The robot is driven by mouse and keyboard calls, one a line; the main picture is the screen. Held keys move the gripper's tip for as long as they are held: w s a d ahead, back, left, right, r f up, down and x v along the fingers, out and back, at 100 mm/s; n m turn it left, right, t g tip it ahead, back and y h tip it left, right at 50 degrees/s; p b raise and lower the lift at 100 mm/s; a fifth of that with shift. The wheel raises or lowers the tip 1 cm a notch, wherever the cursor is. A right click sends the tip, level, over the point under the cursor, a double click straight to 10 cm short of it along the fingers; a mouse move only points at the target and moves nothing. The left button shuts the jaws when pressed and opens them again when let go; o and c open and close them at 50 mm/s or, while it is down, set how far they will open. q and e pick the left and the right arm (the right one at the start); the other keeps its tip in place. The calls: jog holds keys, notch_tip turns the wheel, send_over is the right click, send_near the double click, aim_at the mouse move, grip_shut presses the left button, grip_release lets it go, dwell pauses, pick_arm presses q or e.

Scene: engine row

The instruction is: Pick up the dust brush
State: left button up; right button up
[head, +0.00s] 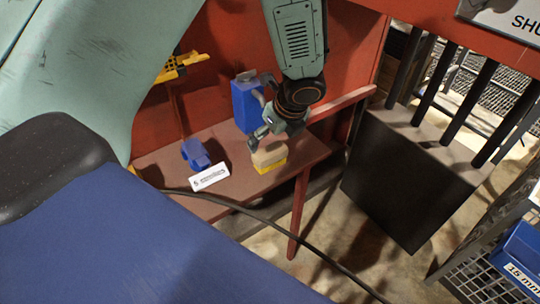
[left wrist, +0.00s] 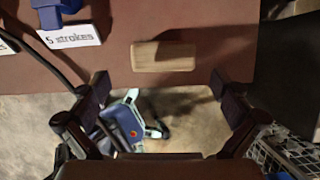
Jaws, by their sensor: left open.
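The dust brush (head: 270,156) has a pale wooden back over yellow bristles. It sits on the red-brown bench (head: 222,142), close to the front edge. In the left wrist view its wooden back (left wrist: 163,56) lies crosswise, just beyond the gap between the fingertips. My left gripper (head: 268,132) hangs from above, just over the brush and slightly to its left. Its two fingers (left wrist: 162,92) are spread wide with nothing between them. In the head view the gripper appears above the brush; I cannot tell the exact gap. My right gripper is not in view.
A blue container (head: 246,106) stands behind my gripper. A smaller blue object (head: 196,154) and a white label (head: 210,177) lie left of the brush; the label reads "5 strokes" (left wrist: 70,37). A dark cable crosses in front. A black box with dark posts (head: 410,175) stands right.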

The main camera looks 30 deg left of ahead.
aim_at(270, 150)
pick_arm(q)
jog(key=x, duration=0.1)
jog(key=b+x, duration=0.1)
jog(key=x, duration=0.1)
jog(key=shift+w+d+f, duration=0.15)
jog(key=shift+d+f, duration=0.05)
jog(key=shift+d, duration=0.1)
jog(key=x, duration=0.1)
jog(key=b+x, duration=0.1)
jog(key=x, duration=0.1)
jog(key=shift+a+f, duration=0.15)
jog(key=shift+a, duration=0.25)
jog(key=shift+f, duration=0.15)
jog(key=shift+w+d, duration=0.2)
jog(key=shift+s+a, duration=0.2)
jog(key=c, duration=0.5)
jog(key=shift+w+d, duration=0.1)
jog(key=shift+d, duration=0.1)
jog(key=c, duration=0.4)
jog(key=shift+a, duration=0.1)
jog(key=shift+c, duration=0.3)
